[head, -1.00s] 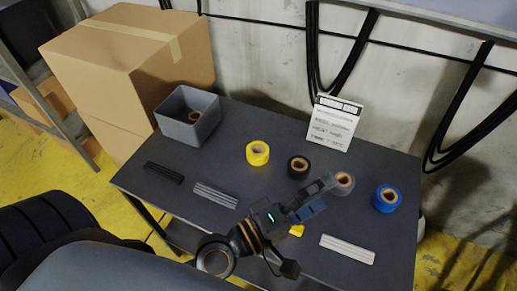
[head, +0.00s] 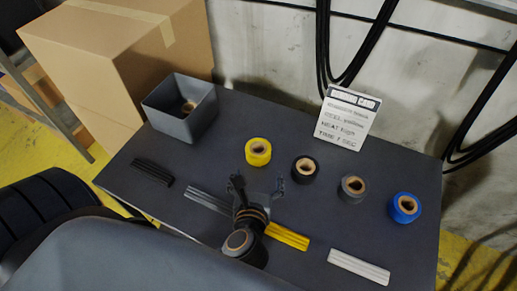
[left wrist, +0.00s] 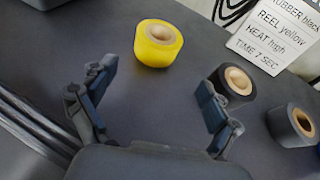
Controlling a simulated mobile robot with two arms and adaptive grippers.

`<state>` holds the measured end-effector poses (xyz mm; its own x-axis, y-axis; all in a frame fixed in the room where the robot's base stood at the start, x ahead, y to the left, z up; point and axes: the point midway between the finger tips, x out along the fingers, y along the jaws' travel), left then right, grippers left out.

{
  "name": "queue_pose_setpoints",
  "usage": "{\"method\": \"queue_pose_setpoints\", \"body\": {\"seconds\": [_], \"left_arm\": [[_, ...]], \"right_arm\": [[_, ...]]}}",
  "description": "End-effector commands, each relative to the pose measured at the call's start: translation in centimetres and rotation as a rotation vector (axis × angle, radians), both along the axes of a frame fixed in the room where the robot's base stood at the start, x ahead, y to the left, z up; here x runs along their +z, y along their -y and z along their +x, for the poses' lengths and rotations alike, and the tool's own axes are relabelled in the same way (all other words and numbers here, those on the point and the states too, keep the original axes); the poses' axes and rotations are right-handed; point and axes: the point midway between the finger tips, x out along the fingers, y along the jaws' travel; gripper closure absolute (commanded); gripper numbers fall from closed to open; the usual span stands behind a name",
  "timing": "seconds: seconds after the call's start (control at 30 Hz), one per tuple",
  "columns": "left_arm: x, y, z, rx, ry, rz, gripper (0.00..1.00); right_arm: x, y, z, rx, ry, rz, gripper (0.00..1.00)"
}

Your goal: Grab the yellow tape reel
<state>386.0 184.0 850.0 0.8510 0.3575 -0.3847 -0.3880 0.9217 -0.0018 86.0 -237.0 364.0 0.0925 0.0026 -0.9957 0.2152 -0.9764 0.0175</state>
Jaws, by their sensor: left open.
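The yellow tape reel (head: 258,151) stands on the dark table (head: 300,120), left of the black reel (head: 304,168). In the left wrist view the yellow reel (left wrist: 158,43) is ahead of my open fingers, near the top middle. My left gripper (head: 258,184) is open and empty, just in front of the yellow reel on the near side, not touching it. In the left wrist view the left gripper (left wrist: 150,105) has its two fingers spread wide, with the black reel (left wrist: 232,85) just beyond the right finger. My right gripper is not in view.
A grey reel (head: 352,188) and a blue reel (head: 404,207) stand to the right. Black (head: 153,171), grey (head: 208,199), yellow (head: 288,236) and white (head: 358,266) strips lie along the near side. A grey bin (head: 183,110) holds a reel. A sign (head: 346,118) stands behind.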

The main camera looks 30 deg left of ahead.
Motion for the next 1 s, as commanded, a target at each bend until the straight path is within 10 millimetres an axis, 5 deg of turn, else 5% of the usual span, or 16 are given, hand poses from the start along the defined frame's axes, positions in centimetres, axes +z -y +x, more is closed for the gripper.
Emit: {"method": "queue_pose_setpoints", "body": {"seconds": [0.7, 1.0], "left_arm": [[-2.3, -4.0, 7.7, -0.002, 0.002, 0.005, 0.11], [-2.6, -4.2, 8.1, -0.002, 0.002, 0.003, 0.11]], "right_arm": [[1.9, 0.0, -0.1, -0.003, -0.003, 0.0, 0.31], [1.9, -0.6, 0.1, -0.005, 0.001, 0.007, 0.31]]}}
